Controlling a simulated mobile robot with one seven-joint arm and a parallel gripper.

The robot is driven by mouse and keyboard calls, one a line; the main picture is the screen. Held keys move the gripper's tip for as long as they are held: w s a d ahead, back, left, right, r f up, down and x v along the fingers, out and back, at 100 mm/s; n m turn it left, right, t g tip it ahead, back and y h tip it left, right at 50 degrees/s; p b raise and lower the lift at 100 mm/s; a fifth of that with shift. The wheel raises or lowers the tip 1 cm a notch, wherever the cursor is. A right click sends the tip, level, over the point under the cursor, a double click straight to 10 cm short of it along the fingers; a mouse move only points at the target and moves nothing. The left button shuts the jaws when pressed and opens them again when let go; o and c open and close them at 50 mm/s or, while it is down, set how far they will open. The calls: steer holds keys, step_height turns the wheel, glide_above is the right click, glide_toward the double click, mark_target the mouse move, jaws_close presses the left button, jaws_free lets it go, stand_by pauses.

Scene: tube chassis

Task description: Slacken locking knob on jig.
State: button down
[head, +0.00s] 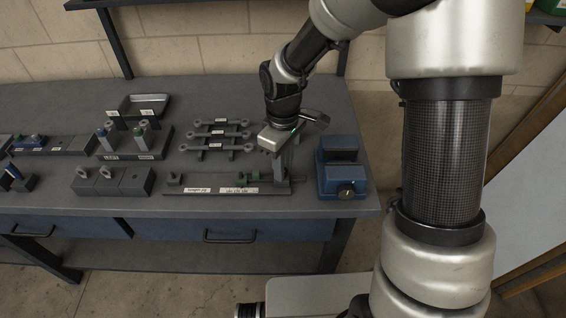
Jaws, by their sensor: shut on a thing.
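The jig (215,190) is a long, low, dark plate along the front of the workbench, with white labels and small green parts on it. My gripper (281,172) points down over the right end of the jig. Its jaws are shut on what appears to be the locking knob, at the right end of the jig. The knob itself is hidden by the fingers and is too small to make out, so I cannot tell how far it is turned.
A blue vise-like block (338,177) with a dark knob stands close to the right of my gripper. Grey link parts on a rack (215,136), a metal tray (143,104) and several labelled fixture blocks (112,181) stand left.

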steer(key=shift+n, duration=0.3)
steer(key=c, duration=1.5)
jaws_free()
steer(key=shift+c, duration=0.2)
steer(key=shift+r, duration=0.1)
step_height(320, 180, up, 17)
steer(key=p, duration=0.2)
steer(key=shift+r, duration=0.1)
